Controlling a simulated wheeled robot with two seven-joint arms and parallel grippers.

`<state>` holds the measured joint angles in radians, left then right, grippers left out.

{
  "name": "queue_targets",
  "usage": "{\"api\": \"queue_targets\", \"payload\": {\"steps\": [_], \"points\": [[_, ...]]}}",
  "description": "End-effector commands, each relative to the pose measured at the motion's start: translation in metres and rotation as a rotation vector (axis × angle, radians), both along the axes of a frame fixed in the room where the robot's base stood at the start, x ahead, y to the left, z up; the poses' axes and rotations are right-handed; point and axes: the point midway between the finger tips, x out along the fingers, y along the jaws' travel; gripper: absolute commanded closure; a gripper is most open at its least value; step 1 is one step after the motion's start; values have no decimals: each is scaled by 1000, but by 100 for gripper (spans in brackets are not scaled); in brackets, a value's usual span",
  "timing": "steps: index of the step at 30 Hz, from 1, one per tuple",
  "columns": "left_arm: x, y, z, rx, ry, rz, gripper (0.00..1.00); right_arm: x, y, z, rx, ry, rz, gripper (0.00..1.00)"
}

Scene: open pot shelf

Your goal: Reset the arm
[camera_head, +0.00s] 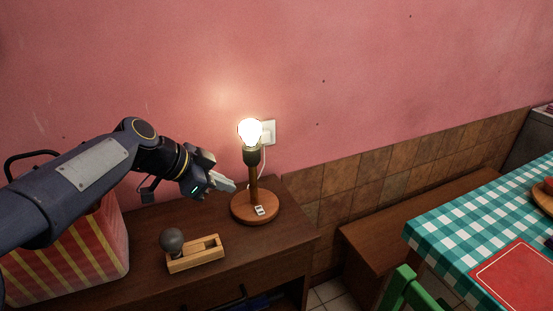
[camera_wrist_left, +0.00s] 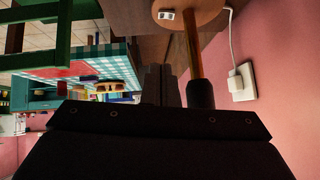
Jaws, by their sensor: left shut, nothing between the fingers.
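My left arm comes in from the left in the head view. Its gripper (camera_head: 226,184) is shut and empty, its tips beside the lamp's post and above the cabinet. In the left wrist view the dark fingers of the left gripper (camera_wrist_left: 161,86) are together. The lamp (camera_head: 254,160) has a lit bulb, a wooden post and a round wooden base with a small switch (camera_head: 260,211). In the wrist view the lamp's base (camera_wrist_left: 190,12) is at the top. My right gripper is not in view.
A wooden tray with a dark grey knob (camera_head: 172,241) lies on the dark cabinet (camera_head: 215,278). A red-and-yellow striped bag (camera_head: 90,255) stands at left. A wall socket (camera_head: 268,132) is behind the lamp. A checkered table (camera_head: 450,230), bench (camera_head: 400,225) and green chair (camera_head: 408,292) are at right.

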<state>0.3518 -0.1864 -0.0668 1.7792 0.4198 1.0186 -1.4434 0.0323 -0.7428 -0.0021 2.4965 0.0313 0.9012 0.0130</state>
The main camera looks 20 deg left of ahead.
Motion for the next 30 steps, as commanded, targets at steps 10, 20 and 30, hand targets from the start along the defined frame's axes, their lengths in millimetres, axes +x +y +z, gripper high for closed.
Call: {"api": "queue_targets", "payload": {"steps": [10,20,30], "points": [[-33,-33,-10,-90,99,100,100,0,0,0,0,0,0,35],[-131,-104,-73,-310,380,475,100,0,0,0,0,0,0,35],[-177,-127,-86,-411,490,704,100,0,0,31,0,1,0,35]]}}
